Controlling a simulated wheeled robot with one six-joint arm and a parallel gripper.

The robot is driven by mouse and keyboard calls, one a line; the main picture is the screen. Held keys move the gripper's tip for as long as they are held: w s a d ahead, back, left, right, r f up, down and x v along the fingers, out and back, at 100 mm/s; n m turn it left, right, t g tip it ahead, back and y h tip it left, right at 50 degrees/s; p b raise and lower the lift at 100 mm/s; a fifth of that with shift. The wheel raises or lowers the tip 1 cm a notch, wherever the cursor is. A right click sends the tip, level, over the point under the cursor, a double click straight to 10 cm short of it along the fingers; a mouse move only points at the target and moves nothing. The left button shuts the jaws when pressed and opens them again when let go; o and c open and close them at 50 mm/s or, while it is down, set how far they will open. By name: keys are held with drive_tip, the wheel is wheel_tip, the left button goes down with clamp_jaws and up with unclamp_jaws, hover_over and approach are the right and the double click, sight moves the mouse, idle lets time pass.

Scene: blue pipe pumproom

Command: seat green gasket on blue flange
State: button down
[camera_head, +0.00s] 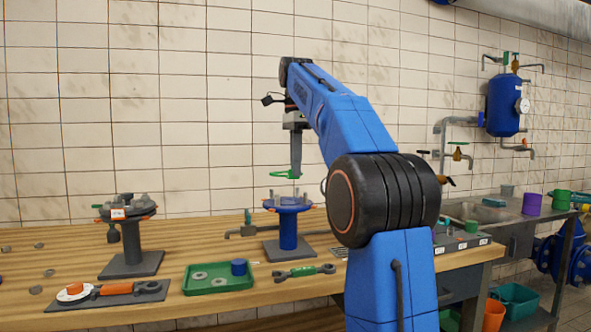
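The green gasket (281,174) is a thin ring held level at the tip of my gripper (295,174), above the bench. My gripper points down and looks shut on the ring's right side; the fingers are small here. The blue flange (288,203) is a round blue disc on a blue post with a dark square base. It is directly below the gasket, with a clear gap between them. Small upright studs seem to stand on the flange top, but they are too small to make out well.
A second flange stand (128,213) with grey parts on top is at the left. A green tray (217,279) with grey rings and a blue cylinder lies in front. A green-handled wrench (304,272) and an orange-handled tool (117,289) lie near the front edge. A sink is at right.

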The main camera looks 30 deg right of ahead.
drive_tip(key=shift+w+d, duration=0.15)
drive_tip(key=shift+d, duration=0.15)
drive_tip(key=shift+f, duration=0.15)
drive_tip(key=shift+f, duration=0.1)
wheel_tip(320, 180, down, 8)
drive_tip(key=shift+r, duration=0.25)
idle(1.5)
drive_tip(key=shift+f, duration=0.25)
idle(0.3)
drive_tip(key=c, duration=1.9)
unclamp_jaws()
drive_tip(key=shift+o, duration=0.2)
drive_tip(key=shift+r, duration=3.75)
